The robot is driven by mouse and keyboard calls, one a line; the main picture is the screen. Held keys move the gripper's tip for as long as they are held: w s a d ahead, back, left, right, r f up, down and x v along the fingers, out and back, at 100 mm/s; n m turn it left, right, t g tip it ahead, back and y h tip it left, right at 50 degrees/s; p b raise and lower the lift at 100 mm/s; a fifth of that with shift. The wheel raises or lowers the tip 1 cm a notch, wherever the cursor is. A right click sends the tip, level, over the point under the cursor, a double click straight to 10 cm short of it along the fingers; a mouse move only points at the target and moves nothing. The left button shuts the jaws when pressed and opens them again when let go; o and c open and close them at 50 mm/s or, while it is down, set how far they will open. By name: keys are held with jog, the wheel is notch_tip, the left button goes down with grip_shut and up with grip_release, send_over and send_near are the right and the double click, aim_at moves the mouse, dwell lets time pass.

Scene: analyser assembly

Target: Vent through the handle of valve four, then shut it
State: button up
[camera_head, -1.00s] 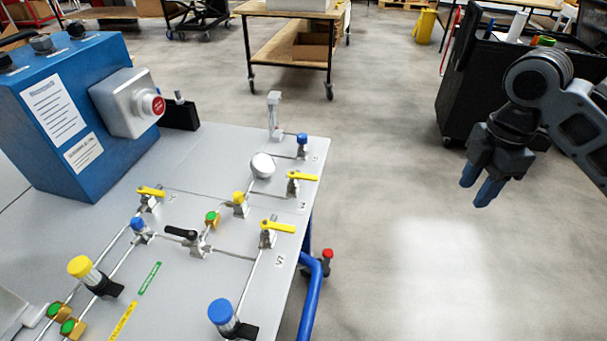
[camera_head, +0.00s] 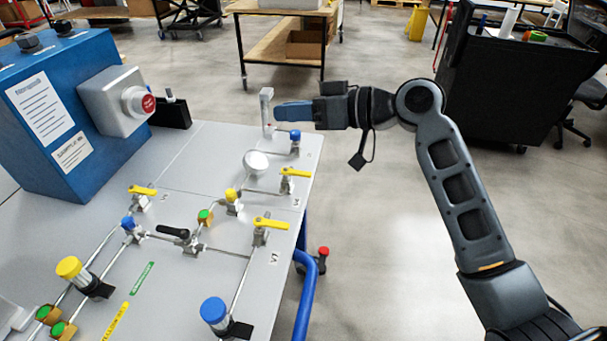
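The bench panel (camera_head: 185,290) carries several valves on thin metal tubing. Three have yellow lever handles: one at the right edge (camera_head: 296,172), one nearer the front right (camera_head: 270,223), and one at the left (camera_head: 142,190). A black lever handle (camera_head: 173,231) sits near the middle, angled along the panel. Printed labels stand beside some valves, but I cannot read which one is valve four. My gripper (camera_head: 280,112) has blue fingers pointing left, above the panel's far right corner. It appears beside the clear upright tube (camera_head: 266,108); contact cannot be judged. The finger gap is hidden side-on.
A round gauge (camera_head: 256,162) and a blue-capped fitting (camera_head: 295,135) lie below my gripper in the picture. A blue box (camera_head: 60,120) with a red button (camera_head: 148,103) stands at the back left. Open floor (camera_head: 385,260) lies right of the bench.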

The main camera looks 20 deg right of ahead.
notch_tip(320, 180, down, 2)
jog(key=a+m+t, duration=0.2)
jog(key=m+t, duration=0.1)
jog(key=m, duration=0.3)
jog(key=m+t+h, duration=0.4)
jog(key=m, duration=0.6)
send_over(305, 177)
jog(key=s+a, duration=0.3)
notch_tip(305, 177, down, 9)
jog(key=s+d+f+m+h, duration=0.35)
jog(key=f+m, duration=0.25)
jog(key=f, duration=0.2)
jog(key=shift+h, duration=0.45)
jog(key=w, duration=0.7)
jog(key=shift+w+a, duration=0.3)
grip_shut()
